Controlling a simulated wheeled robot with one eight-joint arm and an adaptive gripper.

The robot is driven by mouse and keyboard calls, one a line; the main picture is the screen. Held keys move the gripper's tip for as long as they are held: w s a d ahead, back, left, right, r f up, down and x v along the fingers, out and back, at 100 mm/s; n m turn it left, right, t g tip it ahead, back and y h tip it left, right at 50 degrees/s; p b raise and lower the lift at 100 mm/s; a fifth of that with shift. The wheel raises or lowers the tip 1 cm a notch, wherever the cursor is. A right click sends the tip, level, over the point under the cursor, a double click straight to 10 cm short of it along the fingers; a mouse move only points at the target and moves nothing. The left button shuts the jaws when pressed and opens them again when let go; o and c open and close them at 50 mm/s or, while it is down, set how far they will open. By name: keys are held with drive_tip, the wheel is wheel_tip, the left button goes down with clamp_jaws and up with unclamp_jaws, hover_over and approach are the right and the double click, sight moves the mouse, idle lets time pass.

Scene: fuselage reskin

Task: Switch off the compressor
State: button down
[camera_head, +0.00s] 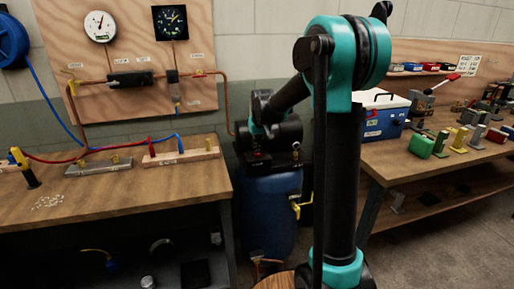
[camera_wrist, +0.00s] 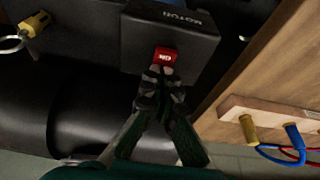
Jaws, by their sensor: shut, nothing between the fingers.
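The compressor has a black motor body (camera_head: 291,133) on a blue tank (camera_head: 268,215), standing between the two benches in the head view. In the wrist view its black box (camera_wrist: 197,38) carries an upside-down label that seems to read MOTOR. A small red switch (camera_wrist: 165,55) with white lettering, apparently ON, sits on the box's near edge. My gripper (camera_wrist: 161,73) is shut and empty, its fingertips right at the switch's lower edge. I cannot tell whether they touch it. In the head view my arm reaches down to the compressor and the gripper is hard to make out.
The left bench (camera_head: 130,190) holds a wooden manifold block (camera_head: 181,158) with hoses, which also shows at the right of the wrist view (camera_wrist: 250,118). A yellow-handled valve (camera_head: 301,207) is on the tank's side. The right bench (camera_head: 385,158) holds a blue cooler (camera_head: 383,116).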

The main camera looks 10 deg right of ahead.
drive_tip(key=shift+s, duration=0.15)
drive_tip(key=shift+s+d, duration=0.1)
drive_tip(key=shift+s, duration=0.6)
drive_tip(key=shift+r, duration=0.5)
drive_tip(key=v, duration=1.2)
drive_tip(key=shift+r, duration=0.5)
drive_tip(key=shift+w, duration=0.15)
drive_tip(key=shift+w+r, duration=0.3)
drive_tip(key=shift+w, duration=0.35)
